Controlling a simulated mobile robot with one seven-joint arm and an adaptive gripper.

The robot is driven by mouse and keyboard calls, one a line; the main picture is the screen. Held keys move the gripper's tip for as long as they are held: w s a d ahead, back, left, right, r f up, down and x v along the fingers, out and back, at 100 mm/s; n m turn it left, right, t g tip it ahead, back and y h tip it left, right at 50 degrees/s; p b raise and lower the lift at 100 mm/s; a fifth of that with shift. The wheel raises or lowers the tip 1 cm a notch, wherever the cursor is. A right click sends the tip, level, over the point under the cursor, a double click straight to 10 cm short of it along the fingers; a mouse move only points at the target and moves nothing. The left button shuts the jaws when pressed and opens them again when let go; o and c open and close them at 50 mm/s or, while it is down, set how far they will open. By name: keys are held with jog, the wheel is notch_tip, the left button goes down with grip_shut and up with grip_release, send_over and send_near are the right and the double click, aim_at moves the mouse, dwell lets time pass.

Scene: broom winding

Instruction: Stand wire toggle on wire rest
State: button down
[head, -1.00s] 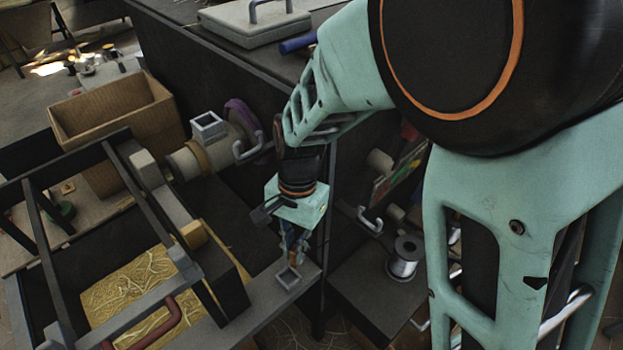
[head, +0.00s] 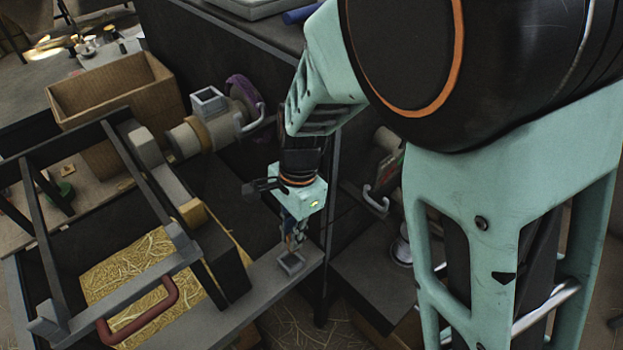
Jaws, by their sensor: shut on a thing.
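My gripper (head: 291,238) points down in the middle of the head view, beneath its teal wrist block. It is shut on a small, thin thing, probably the wire toggle, whose shape is too small and too covered by the fingers to make out. Directly below the fingertips is a small grey square socket (head: 291,264), which looks like the wire rest. It sits on the right end of a grey ledge. The fingertips are very close to its rim; I cannot tell whether the held thing touches it or is inside.
A dark frame with a red handle (head: 140,315) and a straw-filled tray (head: 135,265) stand to the left. A cardboard box (head: 115,95), a second square socket (head: 208,101) and a purple piece (head: 243,90) are behind. A metal spool (head: 401,251) is partly hidden by my arm.

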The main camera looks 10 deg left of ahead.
jog(key=shift+w+a+f+b, duration=0.1)
jog(key=shift+a+f+b, duration=0.1)
jog(key=shift+f+b, duration=0.65)
jog(key=shift+w+a+f+b, duration=0.2)
jog(key=shift+f+b, duration=0.3)
jog(key=shift+f, duration=0.5)
jog(key=shift+w+a+f+b, duration=0.1)
jog(key=shift+a+f+b, duration=0.15)
jog(key=shift+f+b, duration=0.6)
jog(key=shift+f, duration=0.1)
jog(key=shift+s+p, duration=0.1)
jog(key=shift+p, duration=0.8)
jog(key=shift+f, duration=0.15)
jog(key=shift+f+b, duration=0.8)
jog(key=shift+f, duration=0.25)
